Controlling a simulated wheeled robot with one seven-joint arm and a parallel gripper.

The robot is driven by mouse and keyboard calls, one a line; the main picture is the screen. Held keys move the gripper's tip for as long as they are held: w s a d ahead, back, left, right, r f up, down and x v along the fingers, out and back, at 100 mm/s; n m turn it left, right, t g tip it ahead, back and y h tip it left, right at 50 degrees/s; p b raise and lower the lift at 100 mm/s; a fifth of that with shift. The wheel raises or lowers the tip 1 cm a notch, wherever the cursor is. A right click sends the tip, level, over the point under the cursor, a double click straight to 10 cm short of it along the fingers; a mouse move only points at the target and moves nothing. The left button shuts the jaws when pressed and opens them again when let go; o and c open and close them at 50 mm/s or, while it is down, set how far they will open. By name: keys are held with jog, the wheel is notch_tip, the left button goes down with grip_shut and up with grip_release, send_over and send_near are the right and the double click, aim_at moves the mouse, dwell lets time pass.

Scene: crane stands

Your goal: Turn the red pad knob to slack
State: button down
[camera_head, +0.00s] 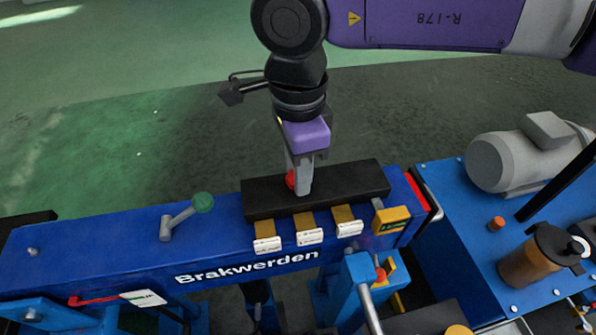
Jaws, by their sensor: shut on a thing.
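The red pad knob (290,180) sits on a black block (350,180) on top of the blue beam. Only a small part of the knob shows at the left of my fingers. My gripper (301,185) points down from above and is shut on the knob. The fingers hide most of the knob, so its turn position cannot be read. Three white labels on tan tabs stand along the front of the black block, such as the middle label (309,236); their print is too small to read.
A lever with a green ball (203,202) stands left on the blue beam (110,240) marked Brakwerden. A yellow tag (391,220) is at its right end. A grey motor (525,155) and a brown jar (530,258) stand on the right blue bench. Green floor behind is clear.

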jog(key=n, duration=0.3)
jog(key=shift+n, duration=0.3)
jog(key=n, duration=0.3)
jog(key=shift+n+b, duration=0.3)
jog(key=shift+b, duration=0.1)
jog(key=n, duration=0.3)
jog(key=shift+n, duration=0.3)
jog(key=shift+a+n, duration=0.1)
jog(key=shift+n, duration=1.7)
jog(key=shift+w, duration=0.1)
jog(key=c, duration=1)
grip_release()
jog(key=shift+c, duration=0.2)
